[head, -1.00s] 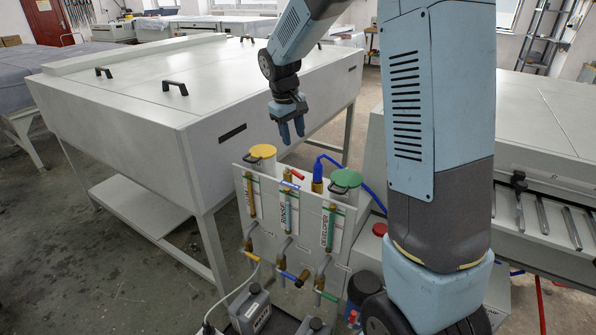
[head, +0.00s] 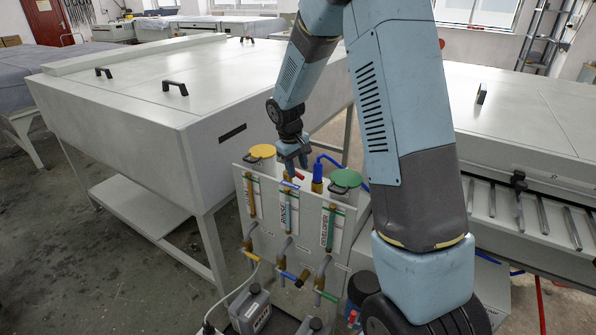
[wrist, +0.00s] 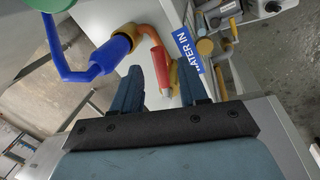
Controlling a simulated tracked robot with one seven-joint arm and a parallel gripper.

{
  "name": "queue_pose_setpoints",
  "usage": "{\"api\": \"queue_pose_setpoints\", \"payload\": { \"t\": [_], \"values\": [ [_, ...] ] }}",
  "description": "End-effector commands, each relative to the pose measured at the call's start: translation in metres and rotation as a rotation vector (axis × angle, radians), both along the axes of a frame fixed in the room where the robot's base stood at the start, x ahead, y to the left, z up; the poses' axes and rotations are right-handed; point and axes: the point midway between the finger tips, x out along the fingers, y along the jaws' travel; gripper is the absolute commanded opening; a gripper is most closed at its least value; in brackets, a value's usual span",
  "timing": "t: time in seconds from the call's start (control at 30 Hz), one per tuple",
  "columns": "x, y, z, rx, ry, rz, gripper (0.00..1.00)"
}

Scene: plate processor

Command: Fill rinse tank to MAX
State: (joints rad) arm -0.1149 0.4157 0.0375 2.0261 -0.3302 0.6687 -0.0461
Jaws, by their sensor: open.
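The tank unit (head: 308,226) is a light grey panel with three upright sight tubes. The middle one carries a blue RINSE label (head: 288,214); I cannot read its level or MAX mark. A red lever (wrist: 160,72) sits on a brass pipe (wrist: 143,37) beside a blue WATER IN label (wrist: 188,50). It also shows small in the head view (head: 299,176). My gripper (head: 292,165) is open and empty at the top of the panel. In the wrist view its fingers (wrist: 160,76) appear either side of the red lever; I cannot tell whether they touch it.
A yellow lid (head: 262,151) and a green lid (head: 345,178) flank the middle inlet. A blue hose (wrist: 98,62) runs beside the lever. Coloured drain handles (head: 289,275) and grey jugs (head: 250,308) are below. A large grey cabinet (head: 195,155) stands behind left.

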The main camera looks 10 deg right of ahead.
Motion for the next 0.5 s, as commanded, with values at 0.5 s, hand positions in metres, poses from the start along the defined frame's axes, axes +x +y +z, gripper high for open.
{"api": "queue_pose_setpoints", "payload": {
  "t": [0.5],
  "values": [
    [0.002,-0.003,-0.019,0.0,-0.001,0.0,0.43]
  ]
}}
